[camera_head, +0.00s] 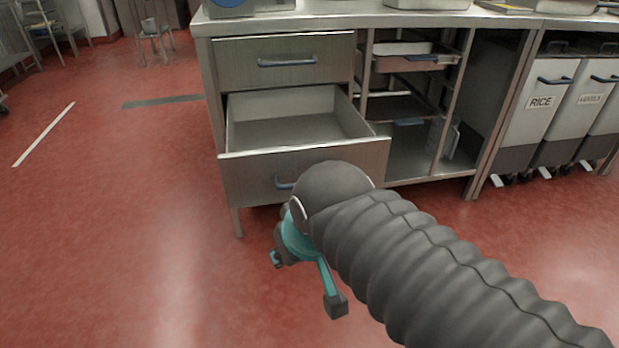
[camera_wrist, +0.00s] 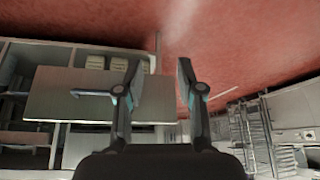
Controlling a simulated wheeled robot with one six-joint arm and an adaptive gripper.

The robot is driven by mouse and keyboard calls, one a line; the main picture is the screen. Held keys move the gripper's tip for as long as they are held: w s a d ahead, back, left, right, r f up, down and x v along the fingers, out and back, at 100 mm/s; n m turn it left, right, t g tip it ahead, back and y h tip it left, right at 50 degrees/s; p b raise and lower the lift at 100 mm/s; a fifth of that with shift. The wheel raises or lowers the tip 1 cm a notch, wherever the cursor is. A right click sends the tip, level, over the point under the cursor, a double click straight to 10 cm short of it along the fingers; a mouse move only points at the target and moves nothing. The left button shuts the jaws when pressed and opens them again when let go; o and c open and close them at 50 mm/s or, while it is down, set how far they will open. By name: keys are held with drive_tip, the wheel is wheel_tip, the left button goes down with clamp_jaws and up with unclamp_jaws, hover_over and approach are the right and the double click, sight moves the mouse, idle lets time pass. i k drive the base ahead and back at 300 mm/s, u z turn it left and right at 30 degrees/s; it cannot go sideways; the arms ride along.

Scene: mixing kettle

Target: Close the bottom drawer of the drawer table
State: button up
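The metal drawer table (camera_head: 345,18) stands ahead in the head view. Its bottom drawer (camera_head: 245,168) is pulled out and its tray looks empty. The drawer's blue handle (camera_head: 284,183) is partly hidden by my arm. The top drawer (camera_head: 240,63) is shut. My gripper (camera_head: 306,282) is in front of and below the drawer front, in the head view. In the wrist view, my gripper's fingers (camera_wrist: 158,75) are apart with nothing between them. The drawer front (camera_wrist: 55,105) with its handle shows left of the fingers there. I cannot tell whether the gripper touches the drawer.
Open shelves with a pan (camera_head: 415,62) are right of the drawers. Wheeled bins, one marked RICE (camera_head: 540,100), stand further right. The red floor (camera_head: 110,210) is clear at the left. A stool (camera_head: 155,32) and a ladder-like frame (camera_head: 42,25) stand at the back left.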

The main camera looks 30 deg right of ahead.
sight(266, 117)
drive_tip(key=u, duration=1.1)
drive_tip(key=k, duration=0.95)
drive_tip(key=z, duration=1.65)
drive_tip(key=i, duration=0.5)
drive_tip(key=u, duration=0.1)
